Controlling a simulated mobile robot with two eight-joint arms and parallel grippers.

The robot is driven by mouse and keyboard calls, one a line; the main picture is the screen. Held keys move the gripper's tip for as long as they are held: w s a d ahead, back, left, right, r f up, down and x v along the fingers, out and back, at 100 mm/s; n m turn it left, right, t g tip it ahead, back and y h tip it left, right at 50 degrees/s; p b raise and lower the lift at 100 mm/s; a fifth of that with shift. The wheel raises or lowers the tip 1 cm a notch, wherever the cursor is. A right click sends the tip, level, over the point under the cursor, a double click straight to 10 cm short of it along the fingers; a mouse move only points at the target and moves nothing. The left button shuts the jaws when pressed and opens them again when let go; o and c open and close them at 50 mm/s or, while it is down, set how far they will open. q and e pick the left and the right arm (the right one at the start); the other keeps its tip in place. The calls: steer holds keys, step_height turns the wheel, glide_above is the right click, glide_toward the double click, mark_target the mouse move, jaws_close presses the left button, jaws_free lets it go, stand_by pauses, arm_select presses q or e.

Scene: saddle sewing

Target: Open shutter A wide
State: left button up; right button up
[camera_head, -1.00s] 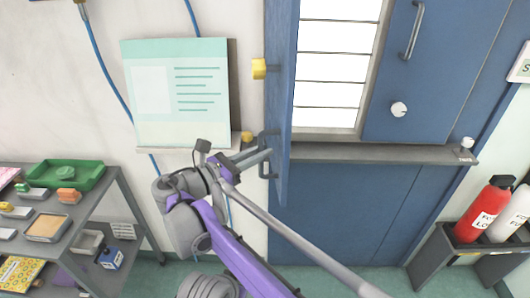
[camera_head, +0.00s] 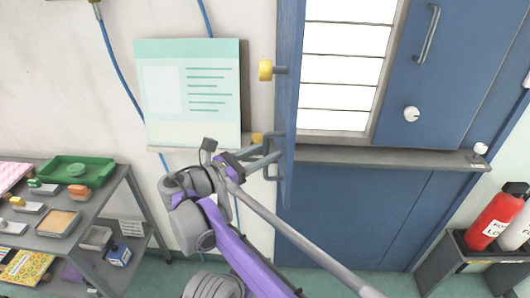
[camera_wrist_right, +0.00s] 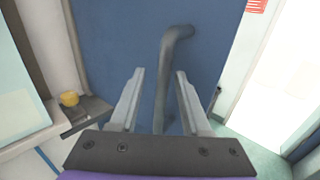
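A blue shutter (camera_head: 288,60) on the left of the window stands swung out, seen nearly edge-on. Its letter is not readable, so I cannot tell if it is A. My right gripper (camera_head: 277,149) is at the shutter's grey handle (camera_head: 268,174). In the right wrist view, the bent handle (camera_wrist_right: 161,92) runs between the two fingers of the gripper (camera_wrist_right: 160,74), with gaps visible beside it. The fingers are apart. A second blue shutter (camera_head: 440,75), with its own handle and a white knob, covers the window's right side. My left gripper is not in view.
A grey sill (camera_head: 400,158) runs below the window. A poster board (camera_head: 190,95) hangs on the wall left of the open shutter, with a yellow knob (camera_head: 257,138) near its lower corner. A shelf (camera_head: 135,205) stands left, a fire extinguisher (camera_head: 497,217) right.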

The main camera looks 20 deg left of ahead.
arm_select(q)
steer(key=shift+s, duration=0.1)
arm_select(e)
steer(key=shift+s, duration=0.1)
steer(key=shift+s, duration=0.15)
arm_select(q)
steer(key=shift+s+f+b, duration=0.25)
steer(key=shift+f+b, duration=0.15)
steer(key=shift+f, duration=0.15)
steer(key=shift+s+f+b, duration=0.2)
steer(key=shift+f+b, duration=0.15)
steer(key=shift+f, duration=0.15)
arm_select(e)
steer(key=v, duration=1)
steer(key=shift+s+a, duration=0.15)
steer(key=shift+a, duration=0.1)
